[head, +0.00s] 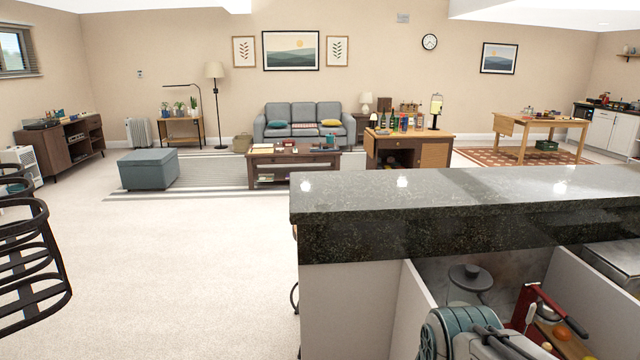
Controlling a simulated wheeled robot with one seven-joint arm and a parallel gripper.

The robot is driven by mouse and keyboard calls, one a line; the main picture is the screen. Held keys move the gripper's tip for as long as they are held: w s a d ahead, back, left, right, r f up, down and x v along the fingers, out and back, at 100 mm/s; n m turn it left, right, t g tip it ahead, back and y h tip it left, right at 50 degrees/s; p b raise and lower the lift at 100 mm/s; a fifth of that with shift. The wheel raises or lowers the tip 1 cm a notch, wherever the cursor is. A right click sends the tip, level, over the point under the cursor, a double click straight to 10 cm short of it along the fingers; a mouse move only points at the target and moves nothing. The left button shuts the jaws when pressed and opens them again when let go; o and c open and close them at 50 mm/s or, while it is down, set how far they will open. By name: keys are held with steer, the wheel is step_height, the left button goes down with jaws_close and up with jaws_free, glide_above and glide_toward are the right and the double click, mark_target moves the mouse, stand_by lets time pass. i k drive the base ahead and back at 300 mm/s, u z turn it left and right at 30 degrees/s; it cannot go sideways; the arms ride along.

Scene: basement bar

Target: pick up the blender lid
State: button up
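A dark grey round disc with a raised knob (471,275), which looks like the blender lid, is in the recess behind the dark stone bar top. It lies at the lower right of the head view. A paler round shape shows just under its edge; I cannot tell whether the disc rests on it. My arm, with a teal-ringed joint, rises at the bottom edge just in front of the disc. My gripper's fingers do not show, so I cannot see what they hold.
The raised dark stone bar top (440,200) runs behind the recess, with pale panels at its sides. A red-framed item (526,305) and orange fruit (561,333) lie right of my arm. Black wire-backed stools (30,260) stand at far left. Open carpet lies between.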

mark_target(472, 276)
steer(key=u, duration=0.65)
steer(key=i, duration=1.85)
steer(key=z, duration=1.7)
